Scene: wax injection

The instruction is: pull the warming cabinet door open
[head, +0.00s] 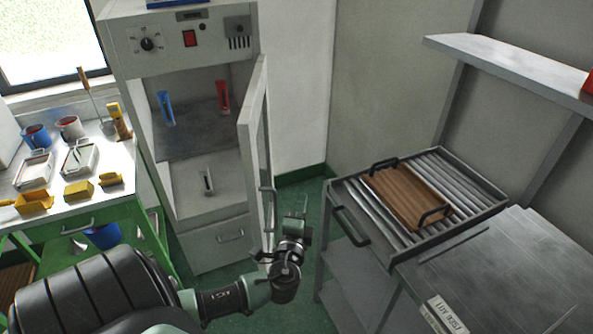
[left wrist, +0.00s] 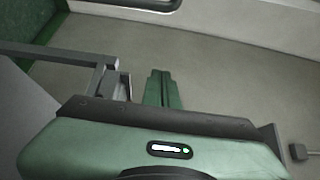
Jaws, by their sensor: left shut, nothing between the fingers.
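The warming cabinet (head: 221,168) stands left of centre in the head view. Its door (head: 251,130) is hinged on the right and stands wide open, swung out toward me, so the shelves show. The door's handle (head: 268,205) is a vertical bar on its outer face. My left gripper (head: 303,212) is just right of the handle, on the outer side of the door, apart from it as far as I can tell. Its green fingers (left wrist: 160,88) are shut and empty in the left wrist view. A grey bar frame (left wrist: 108,72) is left of them. My right gripper is not in view.
Inside the cabinet are a blue item (head: 166,107), a red item (head: 222,97) and a grey item (head: 208,181). A slatted table (head: 342,188) with a wooden tray (head: 400,198) stands close on the right. A cluttered green bench (head: 128,205) is left. Green floor shows between cabinet and table.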

